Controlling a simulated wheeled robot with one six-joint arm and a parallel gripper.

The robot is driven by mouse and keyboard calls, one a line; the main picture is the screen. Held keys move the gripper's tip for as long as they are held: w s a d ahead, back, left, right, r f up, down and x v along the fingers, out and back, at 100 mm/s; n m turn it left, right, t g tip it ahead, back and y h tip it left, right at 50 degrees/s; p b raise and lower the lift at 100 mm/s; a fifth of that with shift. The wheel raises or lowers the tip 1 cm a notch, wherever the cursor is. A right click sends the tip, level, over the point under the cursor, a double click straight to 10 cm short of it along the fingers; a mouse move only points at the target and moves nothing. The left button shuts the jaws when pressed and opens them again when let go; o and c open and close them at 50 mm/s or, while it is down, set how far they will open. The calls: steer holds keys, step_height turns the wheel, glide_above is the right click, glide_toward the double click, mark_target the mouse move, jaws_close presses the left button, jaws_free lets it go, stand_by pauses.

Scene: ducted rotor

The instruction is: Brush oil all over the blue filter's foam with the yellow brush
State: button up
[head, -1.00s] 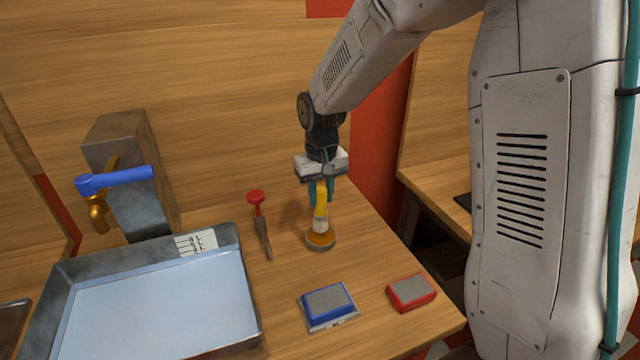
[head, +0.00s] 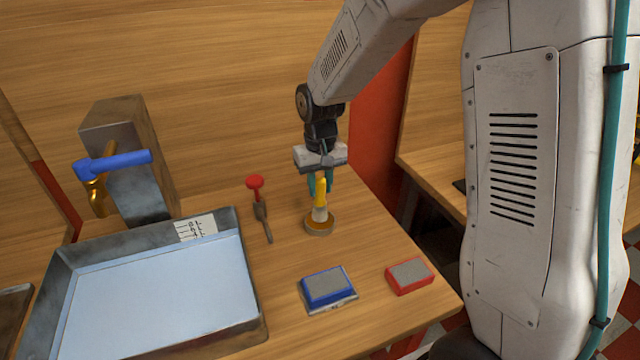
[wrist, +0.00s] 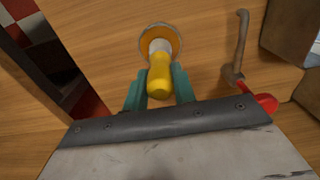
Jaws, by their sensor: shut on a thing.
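The yellow brush (head: 320,194) stands upright with its pale bristle end in a small round dish of amber oil (head: 319,229). My gripper (head: 320,184) is shut on the brush's yellow handle from above. In the wrist view its teal fingers (wrist: 160,88) lie on either side of the yellow handle (wrist: 159,76), and the bristle end points into the dish (wrist: 173,43). The blue filter (head: 327,288), a blue frame with grey foam on top, lies on a labelled plate at the front of the bench, apart from the brush.
A red filter (head: 409,276) with grey foam lies right of the blue one, near the bench edge. A metal basin (head: 256,300) and a blue-levered tap (head: 115,164) are at left. Bare wood separates dish and filters.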

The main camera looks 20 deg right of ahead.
steer(key=shift+f, duration=0.55)
stand_by(1.2)
steer(key=shift+r, duration=0.1)
steer(key=shift+r, duration=3.45)
